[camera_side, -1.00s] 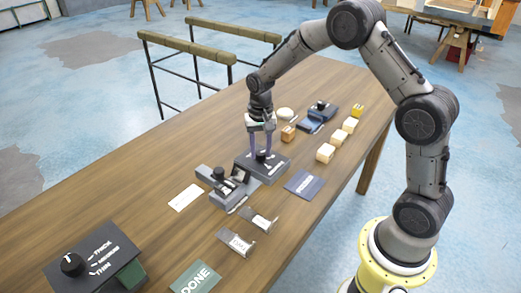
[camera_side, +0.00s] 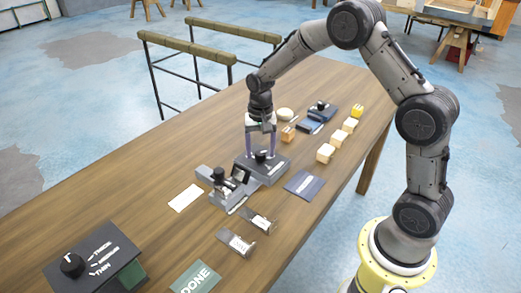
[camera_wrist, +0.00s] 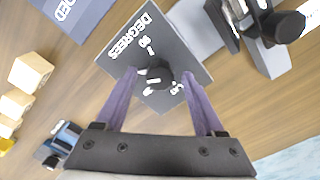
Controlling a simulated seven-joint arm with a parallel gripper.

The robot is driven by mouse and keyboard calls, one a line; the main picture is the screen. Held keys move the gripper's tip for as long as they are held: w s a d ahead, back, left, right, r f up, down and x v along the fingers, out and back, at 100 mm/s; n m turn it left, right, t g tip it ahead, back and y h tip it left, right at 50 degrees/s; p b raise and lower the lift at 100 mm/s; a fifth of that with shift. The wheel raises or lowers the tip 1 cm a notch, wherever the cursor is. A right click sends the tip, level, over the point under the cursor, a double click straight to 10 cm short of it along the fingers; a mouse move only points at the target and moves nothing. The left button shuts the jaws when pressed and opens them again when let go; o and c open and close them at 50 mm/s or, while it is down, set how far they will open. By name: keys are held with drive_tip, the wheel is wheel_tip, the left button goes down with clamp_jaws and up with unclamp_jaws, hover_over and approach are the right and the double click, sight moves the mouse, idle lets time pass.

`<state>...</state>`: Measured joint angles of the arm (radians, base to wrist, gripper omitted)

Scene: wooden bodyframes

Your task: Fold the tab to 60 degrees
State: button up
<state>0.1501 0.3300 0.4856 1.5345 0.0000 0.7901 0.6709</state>
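A dark grey box marked DEGREES (camera_wrist: 178,45) has a round black knob (camera_wrist: 158,74) on top, with numbers around it. My gripper (camera_side: 263,155) is over this box (camera_side: 277,170), its two purple fingers pointing down. In the wrist view the open fingers (camera_wrist: 159,71) stand on either side of the knob, with a gap visible on each side. Left of the box in the side view is a grey bending device (camera_side: 226,194) with a black knob (camera_side: 218,174) and a dark tilted plate (camera_side: 241,175). The tab cannot be made out clearly in it.
Two bent metal pieces (camera_side: 236,243) (camera_side: 261,221) lie in front of the device. A white card (camera_side: 186,198), a dark blue pad (camera_side: 303,185), a green DONE pad (camera_side: 195,279) and a thickness dial box (camera_side: 95,262) are around. Wooden blocks (camera_side: 326,153) and a blue device (camera_side: 318,117) stand behind.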

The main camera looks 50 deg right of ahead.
wheel_tip(320, 180, up, 14)
idle(0.6)
drive_tip(key=shift+f, duration=0.1)
wheel_tip(320, 180, up, 8)
drive_tip(key=r+t, duration=0.1)
drive_tip(key=t, duration=0.1)
hover_over(261, 152)
drive_tip(key=s+a, duration=0.3)
drive_tip(key=s, duration=0.1)
drive_tip(key=s+a+r+n+t, duration=0.2)
drive_tip(key=s+r+n, duration=0.15)
drive_tip(key=s, duration=0.65)
drive_tip(key=s+a+f+n, duration=0.1)
drive_tip(key=s+f+n, duration=0.2)
drive_tip(key=s, duration=0.3)
drive_tip(key=s+f+n+t, duration=0.1)
drive_tip(key=s+f+n, duration=0.2)
drive_tip(key=s, duration=0.4)
drive_tip(key=shift+a+f+t, duration=0.3)
drive_tip(key=shift+a+f, duration=0.05)
drive_tip(key=shift+f, duration=0.05)
